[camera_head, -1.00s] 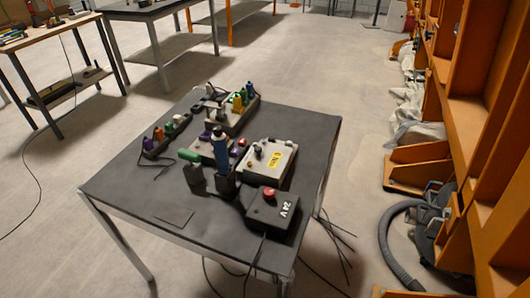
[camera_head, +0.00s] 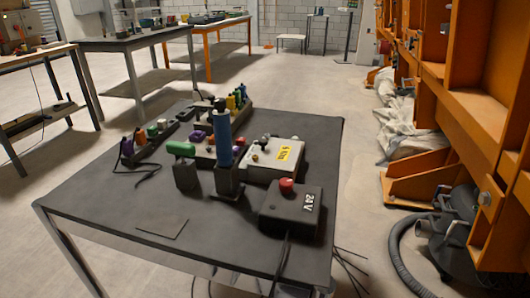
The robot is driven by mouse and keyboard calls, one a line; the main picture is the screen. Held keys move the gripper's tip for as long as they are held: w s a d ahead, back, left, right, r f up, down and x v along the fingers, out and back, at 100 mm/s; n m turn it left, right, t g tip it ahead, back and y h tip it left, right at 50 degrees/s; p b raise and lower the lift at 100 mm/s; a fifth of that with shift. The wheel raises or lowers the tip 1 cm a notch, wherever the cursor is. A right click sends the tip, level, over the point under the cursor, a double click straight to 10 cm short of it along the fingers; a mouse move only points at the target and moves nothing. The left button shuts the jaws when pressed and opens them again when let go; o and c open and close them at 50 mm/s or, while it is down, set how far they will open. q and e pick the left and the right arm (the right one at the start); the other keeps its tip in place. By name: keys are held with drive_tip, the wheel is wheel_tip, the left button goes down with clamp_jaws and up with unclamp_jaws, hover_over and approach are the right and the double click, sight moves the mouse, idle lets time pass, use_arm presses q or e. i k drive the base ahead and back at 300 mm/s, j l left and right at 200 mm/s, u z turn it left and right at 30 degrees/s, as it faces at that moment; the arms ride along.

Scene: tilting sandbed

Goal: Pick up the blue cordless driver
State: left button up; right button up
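A tall blue cylindrical tool (camera_head: 222,138), which looks like the blue driver, stands upright in a dark holder (camera_head: 227,180) near the middle of the dark table (camera_head: 110,198). Its lower part is hidden inside the holder. Just left of it is a green-topped tool (camera_head: 181,149) in another dark stand. Neither of my grippers shows in the head view.
A dark box marked 24V with a red button (camera_head: 287,186) sits right of the holder, its cable hanging over the front edge. A row of small coloured items (camera_head: 139,136) lies at left. The table's front left is mostly clear, with a thin flat plate (camera_head: 163,228). Orange shelving (camera_head: 468,115) stands at right.

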sight(221, 121)
drive_tip(key=j+z, duration=0.25)
drive_tip(key=j, duration=0.2)
drive_tip(key=j+z, duration=0.25)
drive_tip(key=j, duration=0.25)
drive_tip(key=k+j+z, duration=0.1)
drive_tip(key=j+z, duration=0.2)
drive_tip(key=k+j+z, duration=0.25)
drive_tip(key=j, duration=0.3)
drive_tip(key=i, duration=0.1)
